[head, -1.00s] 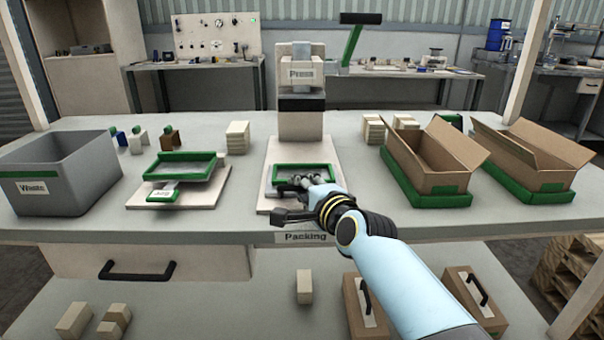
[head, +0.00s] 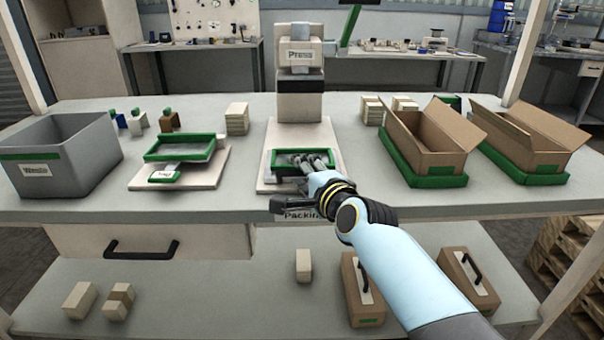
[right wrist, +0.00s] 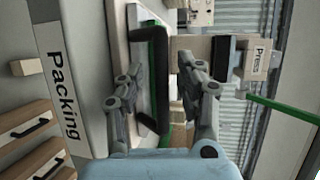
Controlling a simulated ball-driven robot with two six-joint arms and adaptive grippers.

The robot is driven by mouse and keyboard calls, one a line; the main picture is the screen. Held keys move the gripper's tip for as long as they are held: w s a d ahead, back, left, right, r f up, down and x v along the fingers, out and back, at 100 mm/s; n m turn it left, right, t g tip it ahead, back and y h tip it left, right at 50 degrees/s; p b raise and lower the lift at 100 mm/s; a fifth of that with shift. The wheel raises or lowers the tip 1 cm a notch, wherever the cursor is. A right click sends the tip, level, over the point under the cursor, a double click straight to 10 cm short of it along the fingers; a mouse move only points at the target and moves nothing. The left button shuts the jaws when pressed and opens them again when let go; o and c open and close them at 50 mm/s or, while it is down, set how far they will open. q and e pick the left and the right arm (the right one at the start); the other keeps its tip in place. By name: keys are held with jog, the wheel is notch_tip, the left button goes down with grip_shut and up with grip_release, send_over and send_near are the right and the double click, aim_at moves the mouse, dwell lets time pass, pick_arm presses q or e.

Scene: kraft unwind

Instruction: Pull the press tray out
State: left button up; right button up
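The press tray (head: 274,161) is a shallow tray with a green rim. It lies on the pale base plate (head: 263,183) in front of the press (head: 300,85). My right gripper (head: 317,160) is at the tray's front right part, and its fingers hide some of the rim there. I cannot tell whether a finger touches the rim. My left gripper is not in view.
A second green-rimmed tray (head: 150,155) stands on a stand to the left, beside a grey waste bin (head: 60,165). Open cardboard boxes (head: 440,158) sit in green trays on the right. The bench front edge carries a Packing label (head: 297,215).

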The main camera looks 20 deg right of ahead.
jog(key=shift+s, duration=0.1)
jog(key=v, duration=1.2)
jog(key=shift+f, duration=0.1)
jog(key=s+d+f+n+g, duration=0.25)
jog(key=s+f, duration=0.35)
jog(key=f, duration=0.5)
jog(key=s+d+f+n+g+h+b, duration=0.1)
jog(key=s+f+g, duration=0.3)
jog(key=f, duration=0.7)
jog(key=s+d+f+n+g, duration=0.1)
jog(key=s+f+n, duration=0.1)
jog(key=s+f, duration=0.7)
jog(key=s+d+f+n+g, duration=0.2)
jog(key=s+f+n, duration=0.2)
jog(key=s, duration=0.5)
jog(key=s+d+f+n+g+h, duration=0.1)
jog(key=s+d+f+n+g, duration=0.1)
jog(key=s+f, duration=0.5)
jog(key=s+d+f+n+g, duration=0.3)
jog(key=s+f+n, duration=0.3)
jog(key=s, duration=0.6)
jog(key=shift+f+h, duration=0.3)
jog(key=shift+h, duration=0.1)
